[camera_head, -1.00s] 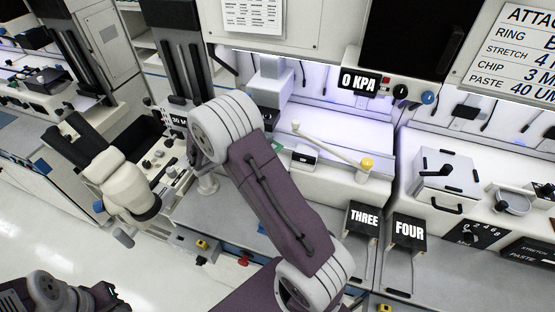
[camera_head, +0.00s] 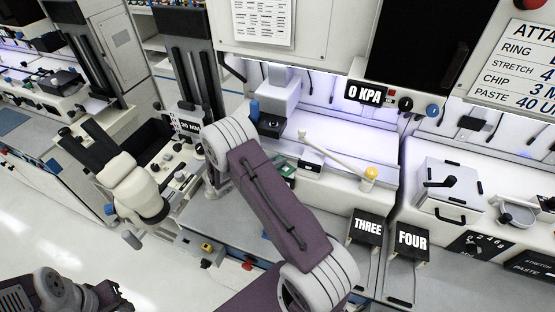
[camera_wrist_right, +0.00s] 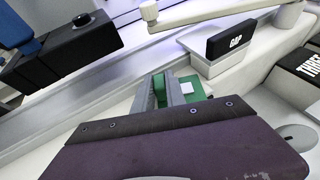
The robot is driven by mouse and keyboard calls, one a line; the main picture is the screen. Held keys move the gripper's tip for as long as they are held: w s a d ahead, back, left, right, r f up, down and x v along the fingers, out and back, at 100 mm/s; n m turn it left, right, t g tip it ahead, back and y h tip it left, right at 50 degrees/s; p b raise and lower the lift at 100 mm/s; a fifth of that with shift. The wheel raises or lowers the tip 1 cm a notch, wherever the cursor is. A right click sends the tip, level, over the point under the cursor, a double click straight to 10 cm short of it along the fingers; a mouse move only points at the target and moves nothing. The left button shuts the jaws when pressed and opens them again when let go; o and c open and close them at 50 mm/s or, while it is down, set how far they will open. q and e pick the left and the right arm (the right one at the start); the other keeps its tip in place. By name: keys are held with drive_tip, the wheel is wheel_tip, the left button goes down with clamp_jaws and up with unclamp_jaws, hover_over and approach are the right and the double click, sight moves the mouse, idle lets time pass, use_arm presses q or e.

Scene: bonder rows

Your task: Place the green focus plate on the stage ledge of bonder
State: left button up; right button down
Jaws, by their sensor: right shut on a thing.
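The green focus plate (camera_head: 284,168) shows as a small green patch beside my right forearm in the head view. In the right wrist view the plate (camera_wrist_right: 196,88) is bright green with a small white patch. My right gripper (camera_wrist_right: 171,92) is shut on it, largely hidden behind my purple wrist link. The plate is close to the white ledge (camera_wrist_right: 222,62) that carries a black GAP block (camera_wrist_right: 231,40); I cannot tell if they touch. My left gripper (camera_head: 113,296) shows only partly at the bottom left of the head view, its jaws unclear.
A dark block (camera_wrist_right: 62,52) hangs to the left in the wrist view. A white microscope (camera_head: 132,182) stands left. THREE and FOUR signs (camera_head: 368,228) stand at the right front.

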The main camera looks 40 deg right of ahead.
drive_tip(key=shift+w+f, duration=0.1)
drive_tip(key=shift+f, duration=0.05)
drive_tip(key=shift+f, duration=0.15)
drive_tip(key=c, duration=1.6)
unclamp_jaws()
drive_tip(key=shift+c, duration=0.2)
